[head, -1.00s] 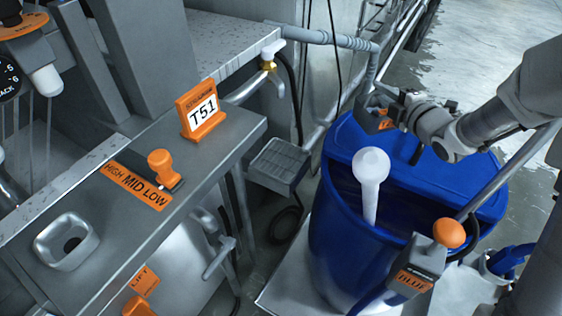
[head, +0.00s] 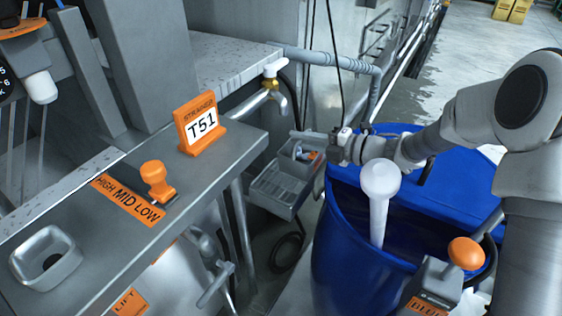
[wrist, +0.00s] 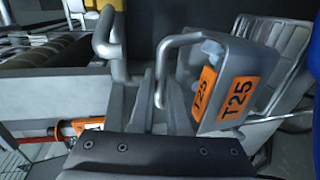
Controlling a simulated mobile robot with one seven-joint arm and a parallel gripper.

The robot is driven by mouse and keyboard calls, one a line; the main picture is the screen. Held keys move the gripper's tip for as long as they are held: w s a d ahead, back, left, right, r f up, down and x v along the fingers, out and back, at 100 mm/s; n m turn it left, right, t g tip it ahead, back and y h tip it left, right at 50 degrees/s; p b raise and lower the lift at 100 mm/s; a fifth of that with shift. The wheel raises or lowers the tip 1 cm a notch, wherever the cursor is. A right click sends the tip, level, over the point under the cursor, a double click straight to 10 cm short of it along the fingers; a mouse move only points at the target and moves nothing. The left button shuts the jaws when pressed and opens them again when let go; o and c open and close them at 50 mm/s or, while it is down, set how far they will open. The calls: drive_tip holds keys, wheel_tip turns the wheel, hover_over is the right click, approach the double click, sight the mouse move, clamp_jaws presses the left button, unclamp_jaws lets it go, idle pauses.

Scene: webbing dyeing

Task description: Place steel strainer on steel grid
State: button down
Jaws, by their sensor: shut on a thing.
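The steel strainer (wrist: 225,70) is a grey metal piece with a bent bar handle and orange T25 labels. My gripper (wrist: 163,100) is shut on its handle in the wrist view. In the head view the strainer (head: 296,150) hangs off my gripper (head: 326,143), just above the far end of the steel grid (head: 270,192). The grid is a small slatted grey shelf between the counter and the blue barrel. In the wrist view the slatted grid (wrist: 287,50) shows behind and right of the strainer. I cannot tell whether they touch.
The blue barrel (head: 335,240) stands right of the grid, with a white round-ended rod (head: 380,190) in it. A brass tap (head: 272,84) and steel pipe (head: 335,62) are above the grid. The counter (head: 225,155) with an orange T51 sign (head: 200,124) is left.

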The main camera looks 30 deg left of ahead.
sight(316, 163)
drive_tip(key=shift+w+a+f+b, duration=0.1)
drive_tip(key=shift+a+f+b, duration=0.2)
drive_tip(key=shift+a+f, duration=0.8)
drive_tip(key=shift+w+a+f+b, duration=0.1)
drive_tip(key=shift+a+f+b, duration=0.2)
drive_tip(key=shift+a+f, duration=0.8)
drive_tip(key=shift+w+a+f+b, duration=0.1)
drive_tip(key=shift+a+f+b, duration=0.4)
drive_tip(key=shift+f, duration=1)
drive_tip(key=shift+a, duration=0.15)
drive_tip(key=shift+f, duration=0.2)
drive_tip(key=c, duration=0.9)
unclamp_jaws()
drive_tip(key=shift+r, duration=0.1)
drive_tip(key=shift+r, duration=0.15)
drive_tip(key=p+v, duration=0.2)
drive_tip(key=v, duration=1)
